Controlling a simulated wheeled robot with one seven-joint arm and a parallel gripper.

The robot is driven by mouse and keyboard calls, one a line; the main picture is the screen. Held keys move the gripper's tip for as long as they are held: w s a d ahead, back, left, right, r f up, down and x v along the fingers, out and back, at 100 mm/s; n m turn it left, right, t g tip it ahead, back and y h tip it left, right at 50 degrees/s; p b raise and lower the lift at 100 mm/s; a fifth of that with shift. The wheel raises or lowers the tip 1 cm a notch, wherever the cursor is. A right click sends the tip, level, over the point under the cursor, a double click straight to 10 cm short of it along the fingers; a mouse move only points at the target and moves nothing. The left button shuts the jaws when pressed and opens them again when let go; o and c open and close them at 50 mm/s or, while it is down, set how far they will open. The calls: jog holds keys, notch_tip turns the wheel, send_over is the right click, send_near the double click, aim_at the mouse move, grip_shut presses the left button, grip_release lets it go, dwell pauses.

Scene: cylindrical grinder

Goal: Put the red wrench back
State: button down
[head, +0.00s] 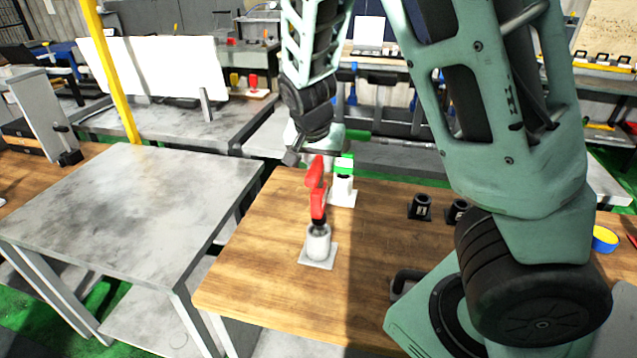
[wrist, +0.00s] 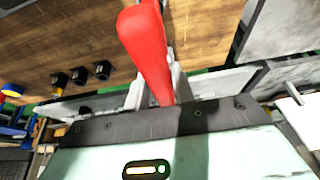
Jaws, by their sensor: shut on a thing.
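The red wrench (head: 317,190) stands about upright on the wooden table, its lower dark end at the mouth of a pale cylindrical holder (head: 318,243) on a square base plate. I cannot tell how deep it sits in the holder. My gripper (head: 306,154) comes down from behind and is shut on the upper part of the red wrench; the fingers are partly hidden by it. In the wrist view the red wrench (wrist: 148,48) runs between the pale fingers (wrist: 155,92), its upper end close to the camera.
A similar holder (head: 342,190) with a green-topped tool (head: 344,165) stands just behind. Dark cylindrical cups (head: 420,207) and a blue-yellow roll (head: 604,238) are to the right. A bare grey table (head: 135,200) stands at left. The wooden table's front left is clear.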

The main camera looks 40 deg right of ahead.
aim_at(319, 187)
jog(key=shift+f, duration=2.6)
jog(key=c, duration=1.2)
grip_release()
jog(key=p+v, duration=0.2)
jog(key=v, duration=1)
jog(key=s+a+n+g+y, duration=0.1)
jog(key=s+a+n, duration=0.5)
jog(key=s+a, duration=0.1)
jog(key=s+a+n+g+y, duration=0.1)
jog(key=s+a+n, duration=0.5)
jog(key=s+a, duration=0.1)
jog(key=s+a+n+y, duration=0.2)
jog(key=s+a+n, duration=0.4)
jog(key=s+a, duration=0.1)
jog(key=shift+s+g, duration=0.2)
jog(key=shift+g, duration=0.2)
